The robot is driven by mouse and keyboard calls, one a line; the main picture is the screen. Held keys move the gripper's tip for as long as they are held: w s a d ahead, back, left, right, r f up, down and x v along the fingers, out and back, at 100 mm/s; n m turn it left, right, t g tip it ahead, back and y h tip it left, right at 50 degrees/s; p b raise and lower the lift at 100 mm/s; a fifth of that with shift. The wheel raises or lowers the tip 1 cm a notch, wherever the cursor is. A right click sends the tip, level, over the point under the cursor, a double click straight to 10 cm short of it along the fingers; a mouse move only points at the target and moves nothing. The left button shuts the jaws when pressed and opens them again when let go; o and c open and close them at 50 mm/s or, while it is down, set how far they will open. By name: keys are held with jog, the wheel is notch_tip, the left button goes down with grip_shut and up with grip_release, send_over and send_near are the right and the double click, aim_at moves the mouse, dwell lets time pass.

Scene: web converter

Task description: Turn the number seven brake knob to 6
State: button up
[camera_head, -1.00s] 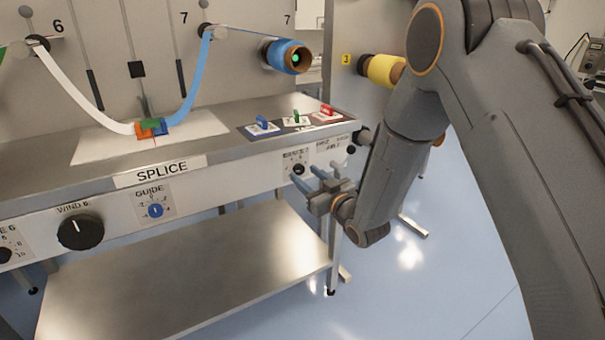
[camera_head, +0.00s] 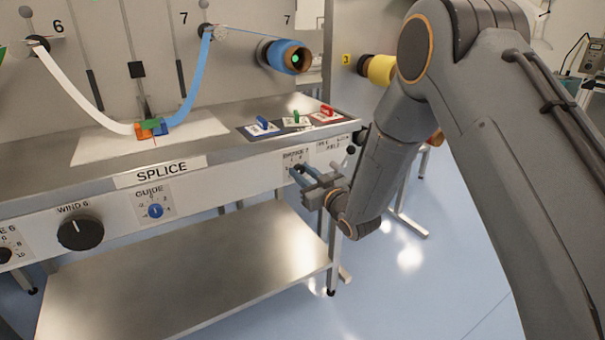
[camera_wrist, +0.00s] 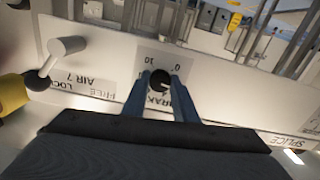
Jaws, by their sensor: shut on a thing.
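The number seven brake knob (camera_wrist: 160,80) is a small black round knob with a light pointer line, on a white scale plate on the bench's front panel. The wrist view shows it upside down, with 10 and 0 readable on the scale and the other marks partly hidden. My gripper (camera_wrist: 161,88) has its two blue fingers on either side of the knob, shut on it. In the head view my gripper (camera_head: 297,171) reaches the panel at the brake plate (camera_head: 295,158), and the fingers cover the knob there. I cannot read the knob's exact setting.
The air 7 lever (camera_wrist: 68,46) juts out beside the brake plate. The guide knob (camera_head: 155,211) and wind 6 knob (camera_head: 80,232) are farther left on the panel. A lower shelf (camera_head: 200,270) lies below. Blue, green and red handled pieces (camera_head: 295,122) sit on the bench top above.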

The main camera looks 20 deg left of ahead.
jog(key=shift+m, duration=0.3)
jog(key=m, duration=0.6)
jog(key=m+p, duration=0.1)
jog(key=m, duration=0.5)
jog(key=shift+m, duration=0.4)
jog(key=m, duration=0.4)
jog(key=shift+p, duration=0.35)
jog(key=shift+f+m, duration=0.1)
jog(key=shift+m, duration=1.8)
jog(key=shift+s, duration=0.1)
jog(key=o, duration=1)
jog(key=shift+o, duration=0.2)
